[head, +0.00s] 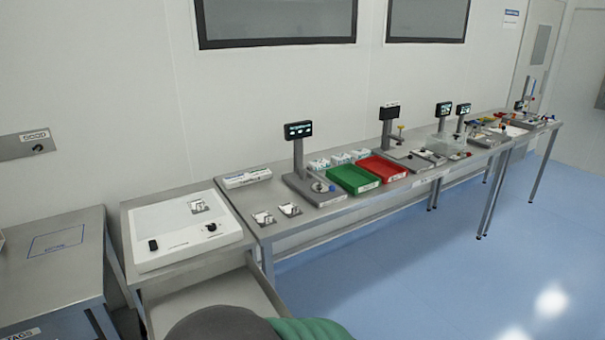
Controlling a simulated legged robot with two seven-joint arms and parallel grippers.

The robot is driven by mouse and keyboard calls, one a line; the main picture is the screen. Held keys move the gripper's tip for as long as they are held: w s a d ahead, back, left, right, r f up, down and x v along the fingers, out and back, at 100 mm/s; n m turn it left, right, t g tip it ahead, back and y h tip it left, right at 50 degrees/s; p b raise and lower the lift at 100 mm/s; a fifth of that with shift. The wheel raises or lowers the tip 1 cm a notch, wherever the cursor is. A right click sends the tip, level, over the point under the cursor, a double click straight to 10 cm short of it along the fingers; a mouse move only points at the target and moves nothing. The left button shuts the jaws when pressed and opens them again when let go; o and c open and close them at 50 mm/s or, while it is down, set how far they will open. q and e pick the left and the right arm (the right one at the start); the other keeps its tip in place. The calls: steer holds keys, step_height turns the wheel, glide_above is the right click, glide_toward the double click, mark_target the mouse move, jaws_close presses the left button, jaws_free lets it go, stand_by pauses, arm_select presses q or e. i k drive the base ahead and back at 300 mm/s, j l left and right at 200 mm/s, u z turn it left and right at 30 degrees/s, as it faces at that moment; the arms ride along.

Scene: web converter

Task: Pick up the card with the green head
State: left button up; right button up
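Small white cards or packets with grey parts lie on the long steel table: one (263,217) at its near left corner and one (290,209) just right of it. A similar small piece (198,206) lies on the white panel (160,222) at the left. They are too small to tell whether any has a green head. Neither of my grippers is in view.
A green tray (353,179) and a red tray (383,168) sit beside a stand with a screen (298,130). More stations line the table towards the right. A steel cabinet (50,260) stands at left. Blue floor (430,270) is clear at right. A dark rounded shape and a green ribbed shape fill the bottom edge.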

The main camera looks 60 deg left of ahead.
mark_target(256, 173)
steer(key=i+u, duration=0.4)
steer(key=i+l+u, duration=0.2)
steer(key=i+u, duration=0.25)
steer(key=i+l+u, duration=0.4)
steer(key=i, duration=0.15)
